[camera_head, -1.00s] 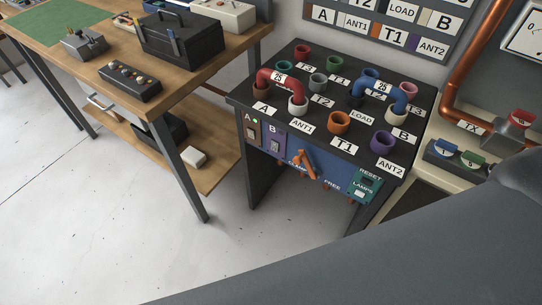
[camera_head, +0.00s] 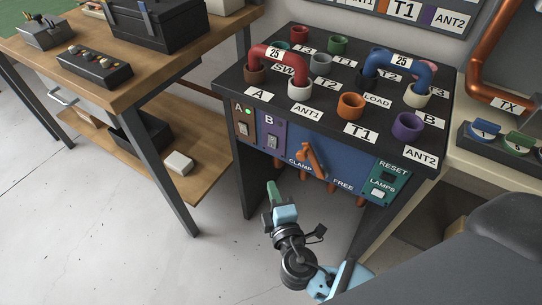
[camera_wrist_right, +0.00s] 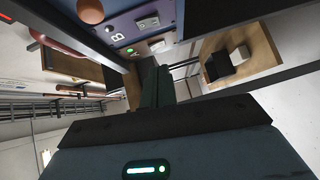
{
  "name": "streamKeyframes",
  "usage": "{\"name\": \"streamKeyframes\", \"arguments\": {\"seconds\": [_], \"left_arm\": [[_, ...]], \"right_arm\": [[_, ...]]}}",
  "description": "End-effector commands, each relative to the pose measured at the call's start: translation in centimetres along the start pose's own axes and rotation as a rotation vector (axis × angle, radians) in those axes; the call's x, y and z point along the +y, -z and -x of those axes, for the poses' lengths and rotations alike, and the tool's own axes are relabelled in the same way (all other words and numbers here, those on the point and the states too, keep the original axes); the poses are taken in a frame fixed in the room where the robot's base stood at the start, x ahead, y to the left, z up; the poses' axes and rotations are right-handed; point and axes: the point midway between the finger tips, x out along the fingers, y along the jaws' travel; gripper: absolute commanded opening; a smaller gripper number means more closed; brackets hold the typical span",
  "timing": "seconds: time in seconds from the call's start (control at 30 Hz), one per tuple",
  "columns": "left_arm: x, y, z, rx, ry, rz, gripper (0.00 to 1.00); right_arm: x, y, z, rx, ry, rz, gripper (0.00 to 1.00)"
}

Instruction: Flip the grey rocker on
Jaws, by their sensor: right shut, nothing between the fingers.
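Small pale rockers sit on the front panel of the black table: one under A (camera_head: 243,128), one under B (camera_head: 272,142), and a pale one by LAMPS (camera_head: 378,193). I cannot tell for sure which is the task's grey rocker, nor their tilt. My right gripper (camera_head: 272,190) is shut and empty, pointing up below the panel, apart from it. In the right wrist view its closed fingers (camera_wrist_right: 157,87) point toward the panel's underside, with the B rocker (camera_wrist_right: 148,22) and A rocker (camera_wrist_right: 158,46) beyond. My left gripper is out of view.
An orange CLAMP lever (camera_head: 312,160) sticks out of the panel, right of the B rocker. A green lamp (camera_head: 248,112) glows beside A. Red (camera_head: 290,60) and blue (camera_head: 408,66) U-links stand on top. A wooden workbench (camera_head: 190,50) stands left; floor before the panel is clear.

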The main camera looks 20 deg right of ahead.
Motion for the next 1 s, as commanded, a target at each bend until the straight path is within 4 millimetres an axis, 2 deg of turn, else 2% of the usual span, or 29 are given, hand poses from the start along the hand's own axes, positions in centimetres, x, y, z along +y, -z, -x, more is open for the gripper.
{"name": "streamKeyframes", "arguments": {"seconds": [0.23, 0.37, 0.87, 1.0], "left_arm": [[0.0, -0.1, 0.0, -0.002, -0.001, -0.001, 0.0], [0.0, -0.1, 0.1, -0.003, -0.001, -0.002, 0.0], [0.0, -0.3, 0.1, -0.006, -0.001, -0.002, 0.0], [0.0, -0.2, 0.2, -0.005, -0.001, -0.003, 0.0]], "right_arm": [[0.0, 0.0, -0.1, 0.0, 0.002, -0.002, 0.0], [0.1, 0.0, -1.1, 0.0, 0.0, -0.002, 0.0], [0.0, 0.0, -9.9, 0.0, 0.001, 0.0, 0.0], [0.0, -1.5, -11.4, -0.002, 0.002, 0.001, 0.0]]}}
